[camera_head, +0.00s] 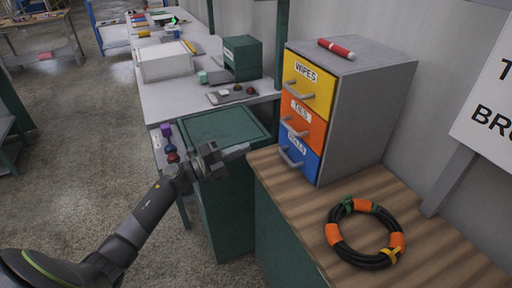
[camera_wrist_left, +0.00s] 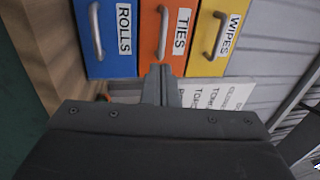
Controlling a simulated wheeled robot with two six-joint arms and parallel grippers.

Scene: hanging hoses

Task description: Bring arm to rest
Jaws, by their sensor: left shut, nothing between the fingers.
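My left arm comes in from the lower left of the head view. Its gripper (camera_head: 240,149) is shut and empty, held in the air left of the drawer unit, near the wooden worktop's left edge. In the left wrist view the closed fingers (camera_wrist_left: 160,84) point at the drawer fronts, in line with the orange TIES drawer (camera_wrist_left: 165,30). The blue ROLLS drawer (camera_wrist_left: 104,50) and yellow WIPES drawer (camera_wrist_left: 214,45) are on either side of it in that view. All three drawers look closed. My right gripper is not in view.
A coiled black hose (camera_head: 347,248) with orange bands lies on the wooden worktop (camera_head: 300,212). A red cylinder (camera_head: 336,48) lies on the grey drawer unit (camera_head: 375,90). A green cabinet (camera_head: 226,205) stands behind the gripper. Open floor (camera_head: 80,140) lies left.

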